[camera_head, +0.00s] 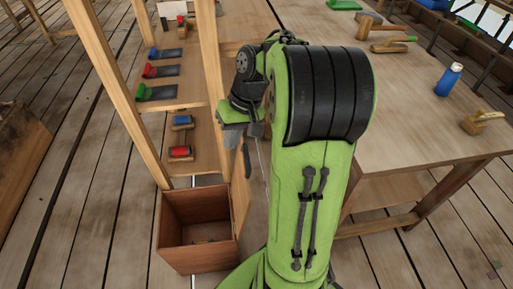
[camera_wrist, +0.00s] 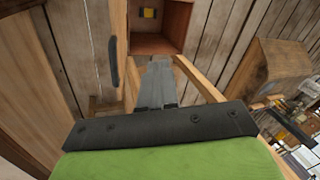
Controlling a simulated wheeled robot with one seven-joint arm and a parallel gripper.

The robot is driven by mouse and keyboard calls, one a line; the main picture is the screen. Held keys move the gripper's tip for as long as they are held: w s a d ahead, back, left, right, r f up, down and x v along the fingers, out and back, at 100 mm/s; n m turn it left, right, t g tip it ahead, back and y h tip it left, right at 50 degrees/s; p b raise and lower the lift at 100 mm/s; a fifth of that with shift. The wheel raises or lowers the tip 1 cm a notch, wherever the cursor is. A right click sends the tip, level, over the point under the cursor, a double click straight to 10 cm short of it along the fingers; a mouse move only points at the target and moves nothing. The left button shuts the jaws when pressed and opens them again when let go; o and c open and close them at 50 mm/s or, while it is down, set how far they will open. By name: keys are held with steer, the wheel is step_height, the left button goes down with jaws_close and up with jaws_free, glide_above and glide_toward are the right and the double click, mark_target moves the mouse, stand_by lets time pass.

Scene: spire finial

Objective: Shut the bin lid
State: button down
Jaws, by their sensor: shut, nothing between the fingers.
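The wooden bin (camera_head: 197,249) stands on the plank floor with its top open. Its lid (camera_head: 240,195) stands raised along the bin's right side, partly hidden by my arm. In the wrist view the lid (camera_wrist: 120,30) shows left of my fingers, with a dark bar handle (camera_wrist: 113,63) on it. My gripper (camera_wrist: 158,65) is shut and empty, beside the lid and apart from the handle. In the head view my gripper (camera_head: 230,138) is above the bin's far side.
A wooden shelf rack (camera_head: 208,60) with tools and spools stands behind the bin. A workbench (camera_head: 410,130) with a blue bottle (camera_head: 448,80) and hand tools fills the right. A wooden crate (camera_head: 17,150) is at far left. Floor left of the bin is clear.

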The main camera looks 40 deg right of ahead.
steer(key=s+d+f+m+t+y+p, duration=0.25)
steer(key=d+f, duration=0.25)
steer(key=d, duration=0.4)
steer(key=s+d+f+m+t+y+p, duration=0.15)
steer(key=s+d+f, duration=0.25)
steer(key=d, duration=0.6)
steer(key=a+r+b+x, duration=0.2)
steer(key=b+x, duration=0.3)
steer(key=x, duration=0.8)
steer(key=shift+a+g+y, duration=0.2)
steer(key=shift+g+y, duration=0.1)
steer(key=shift+g, duration=0.1)
